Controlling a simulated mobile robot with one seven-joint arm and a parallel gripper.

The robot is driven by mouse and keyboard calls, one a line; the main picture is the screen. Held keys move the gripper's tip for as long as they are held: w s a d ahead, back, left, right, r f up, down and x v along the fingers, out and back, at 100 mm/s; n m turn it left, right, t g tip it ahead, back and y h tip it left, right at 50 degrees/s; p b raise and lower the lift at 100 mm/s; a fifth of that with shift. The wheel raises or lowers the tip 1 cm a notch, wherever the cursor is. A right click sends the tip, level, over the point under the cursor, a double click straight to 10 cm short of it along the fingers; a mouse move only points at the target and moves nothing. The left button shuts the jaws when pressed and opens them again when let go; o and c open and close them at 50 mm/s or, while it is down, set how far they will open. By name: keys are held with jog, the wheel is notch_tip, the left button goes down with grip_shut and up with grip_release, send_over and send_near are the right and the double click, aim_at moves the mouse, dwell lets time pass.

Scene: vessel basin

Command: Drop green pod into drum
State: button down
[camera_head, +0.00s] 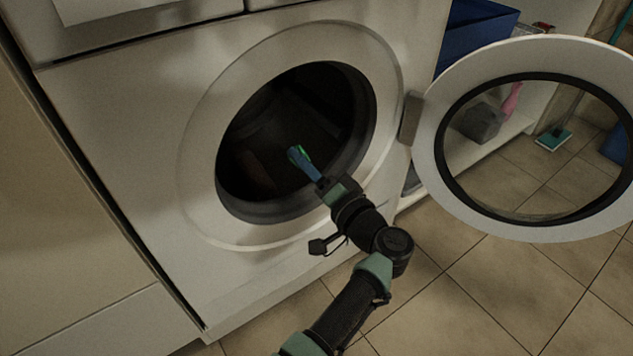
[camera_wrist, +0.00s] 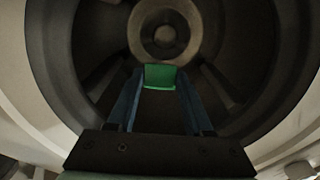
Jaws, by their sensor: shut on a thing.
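The green pod (camera_wrist: 160,77) is between the blue fingertips of my gripper (camera_wrist: 160,90) in the wrist view. My gripper is shut on it. In the head view the pod (camera_head: 304,156) shows as a small green patch at the tip of my gripper (camera_head: 300,156), in front of the dark drum opening. The drum (camera_head: 285,115) is the dark round hollow inside the front-loading washing machine. In the wrist view the drum (camera_wrist: 245,65) surrounds the pod, with a round hub at its back. How deep the fingertips reach is hard to tell.
The round glass door (camera_head: 436,170) stands wide open to the right on its hinge. The dark rubber rim (camera_head: 262,212) rings the opening, close to my wrist. A blue bin (camera_head: 475,35) is behind the door. Tiled floor (camera_head: 480,290) is clear at the lower right.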

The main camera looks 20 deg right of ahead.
jog(key=b+x, duration=0.7)
jog(key=x, duration=0.3)
jog(key=shift+w, duration=0.3)
jog(key=shift+a, duration=0.1)
jog(key=shift+c, duration=1.1)
grip_release()
jog(key=shift+s, duration=0.1)
jog(key=p+v, duration=0.8)
jog(key=v, duration=0.5)
